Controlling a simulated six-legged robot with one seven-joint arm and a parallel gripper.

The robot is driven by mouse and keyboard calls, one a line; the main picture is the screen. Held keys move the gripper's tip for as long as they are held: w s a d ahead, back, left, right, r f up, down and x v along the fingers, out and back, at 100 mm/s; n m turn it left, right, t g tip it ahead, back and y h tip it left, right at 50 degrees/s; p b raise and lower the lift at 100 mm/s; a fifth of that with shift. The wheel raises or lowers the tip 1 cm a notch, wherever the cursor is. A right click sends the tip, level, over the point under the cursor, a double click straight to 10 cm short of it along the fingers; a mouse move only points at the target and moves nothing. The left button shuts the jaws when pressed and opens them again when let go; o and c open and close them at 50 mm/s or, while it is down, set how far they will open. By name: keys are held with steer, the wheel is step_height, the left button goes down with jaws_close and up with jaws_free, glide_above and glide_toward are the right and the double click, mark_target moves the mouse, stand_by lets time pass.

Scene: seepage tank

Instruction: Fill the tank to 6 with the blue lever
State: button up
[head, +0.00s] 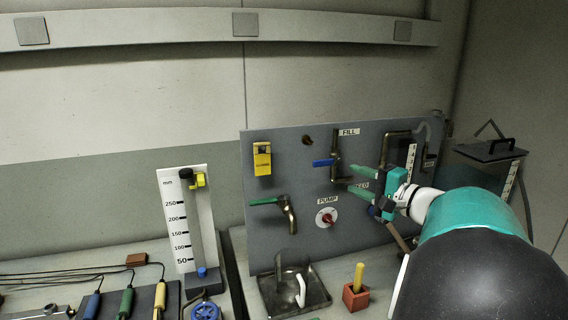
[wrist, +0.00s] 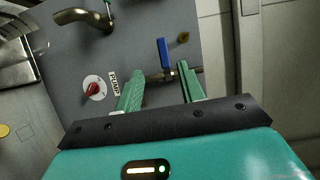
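The blue lever (head: 323,162) sits on the brass fill pipe under the FILL label (head: 349,132) on the grey panel. It also shows in the wrist view (wrist: 164,52), ahead of my fingertips and roughly between their lines. My gripper (head: 352,176) is open, with its green fingers apart and pointing left toward the pipe just right of the lever. In the wrist view the gap between the fingers (wrist: 160,77) is empty, with the brass valve near it. A dark lidded tank (head: 488,152) with a white scale stands at the right; its level cannot be read.
A green-handled tap (head: 266,201) and a red PUMP knob (head: 327,217) are on the panel. A sink (head: 292,292) and a red block with a yellow peg (head: 355,297) lie below. A millimetre gauge (head: 187,222) stands left. Wall space above the panel is clear.

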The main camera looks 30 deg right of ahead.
mark_target(323, 163)
steer(key=w, duration=1.3)
steer(key=shift+w+a, duration=0.1)
steer(key=shift+a, duration=0.2)
jaws_close()
